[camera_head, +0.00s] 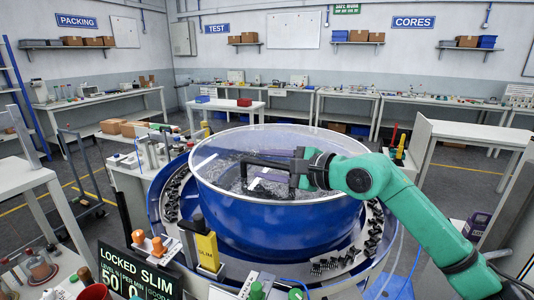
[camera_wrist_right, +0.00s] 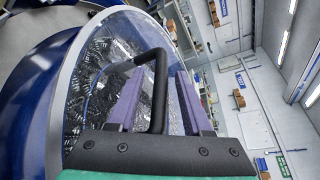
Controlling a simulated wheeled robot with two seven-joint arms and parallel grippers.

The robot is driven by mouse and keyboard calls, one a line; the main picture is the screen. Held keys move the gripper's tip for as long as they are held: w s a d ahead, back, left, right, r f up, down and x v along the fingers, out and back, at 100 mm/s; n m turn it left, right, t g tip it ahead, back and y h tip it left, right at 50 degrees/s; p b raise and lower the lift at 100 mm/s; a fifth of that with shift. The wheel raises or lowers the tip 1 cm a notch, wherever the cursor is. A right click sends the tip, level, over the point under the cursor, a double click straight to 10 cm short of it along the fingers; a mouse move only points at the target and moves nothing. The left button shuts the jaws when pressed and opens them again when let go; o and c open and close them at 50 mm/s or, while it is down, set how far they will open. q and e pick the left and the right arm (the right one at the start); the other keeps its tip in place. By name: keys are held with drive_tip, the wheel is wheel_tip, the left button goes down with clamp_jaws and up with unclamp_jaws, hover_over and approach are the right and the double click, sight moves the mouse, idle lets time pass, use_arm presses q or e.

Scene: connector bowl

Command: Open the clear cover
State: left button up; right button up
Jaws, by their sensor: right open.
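The clear cover (camera_head: 222,150) lies over the big blue bowl (camera_head: 275,222), and many small dark parts show through it. A black bracket-shaped handle (camera_head: 254,158) stands up from the cover. My right gripper (camera_head: 283,171) comes in from the right at the handle, low over the cover. In the right wrist view its two purple fingers are apart, and one leg of the black handle (camera_wrist_right: 159,95) shows between them. I cannot tell whether a finger touches the handle. The cover looks down on the bowl's rim. My left gripper is not in view.
A curved track (camera_head: 335,262) with several black connectors runs around the bowl's front. A yellow block (camera_head: 207,250), orange-topped knobs (camera_head: 158,246) and a dark display sign (camera_head: 140,272) stand at front left. Open floor lies beyond, before the benches.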

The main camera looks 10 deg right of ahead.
drive_tip(key=shift+a, duration=0.15)
drive_tip(key=shift+w+f, duration=0.1)
clamp_jaws()
idle(1.3)
